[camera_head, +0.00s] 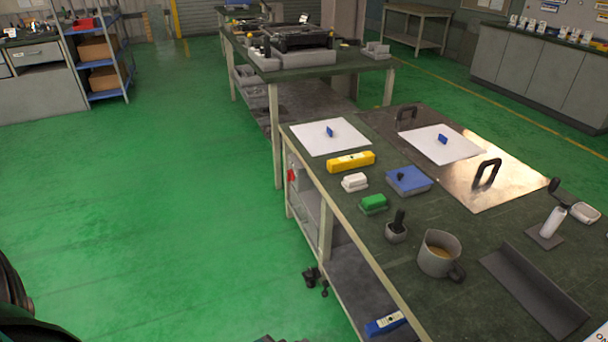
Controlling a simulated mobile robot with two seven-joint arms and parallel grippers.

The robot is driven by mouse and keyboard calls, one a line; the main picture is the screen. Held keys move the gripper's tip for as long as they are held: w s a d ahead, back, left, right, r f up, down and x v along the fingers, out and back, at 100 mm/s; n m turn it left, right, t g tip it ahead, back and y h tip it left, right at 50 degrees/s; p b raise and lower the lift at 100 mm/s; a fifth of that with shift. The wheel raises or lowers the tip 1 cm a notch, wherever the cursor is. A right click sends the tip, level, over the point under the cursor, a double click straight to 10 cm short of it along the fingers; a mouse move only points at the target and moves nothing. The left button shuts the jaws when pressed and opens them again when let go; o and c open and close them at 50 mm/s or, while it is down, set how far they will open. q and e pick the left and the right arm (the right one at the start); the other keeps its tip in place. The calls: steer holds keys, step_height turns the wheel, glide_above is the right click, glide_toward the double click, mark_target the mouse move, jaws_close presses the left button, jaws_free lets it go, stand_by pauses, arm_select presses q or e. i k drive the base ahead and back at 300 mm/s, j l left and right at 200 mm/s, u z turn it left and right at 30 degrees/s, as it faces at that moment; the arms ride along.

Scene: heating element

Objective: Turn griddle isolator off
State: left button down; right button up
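A small red switch handle (291,175) sits on the left side of the near workbench, just under the tabletop. It looks like the isolator, but it is too small to tell its setting. A shiny metal griddle plate (508,171) with two black handles lies on the bench top. A white sheet (455,151) with a small blue piece lies on the plate. Neither of my grippers is in view.
The near bench top (350,198) carries a yellow bar (351,162), a blue box (408,181), a green block (373,203) and a mug (437,254). Small dark items (315,279) show low beside the bench. The green floor (160,220) left of the bench is clear.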

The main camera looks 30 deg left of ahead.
mark_target(291, 176)
steer(key=k+j+z, duration=0.15)
steer(key=j, duration=1)
steer(key=i+j+z, duration=0.1)
steer(key=j, duration=0.35)
steer(key=j+z, duration=0.1)
steer(key=j, duration=0.4)
steer(key=i+j+z, duration=0.3)
steer(key=j, duration=0.9)
steer(key=i+j+z, duration=0.1)
steer(key=j+z, duration=0.15)
steer(key=j, duration=0.95)
steer(key=j+z, duration=0.3)
steer(key=j, duration=0.95)
